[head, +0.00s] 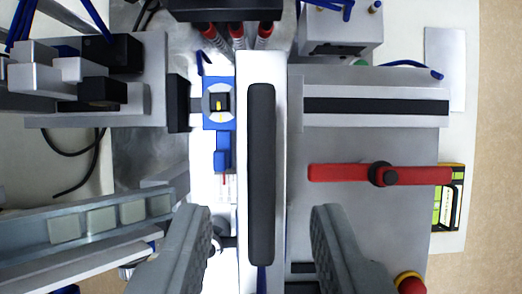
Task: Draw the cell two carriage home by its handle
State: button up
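My gripper (262,215) is open, with one ribbed grey finger on each side of the lower picture and a wide gap between them. A long black bar (261,170) with rounded ends, which looks like a handle, runs up the middle on a white plate (280,85). Its lower part shows between the fingers, and I see no contact. The frame does not show how far below the fingertips it lies. No label tells which cell or carriage this is.
A red bar with a black knob (383,174) lies on a grey plate at right. A blue block with a round grey fitting (219,104) stands left of the black bar. Metal blocks (65,75) crowd the upper left; a slanted rail (85,225) lies lower left.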

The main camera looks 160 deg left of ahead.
jog(key=shift+x, duration=1.4)
grip_shut()
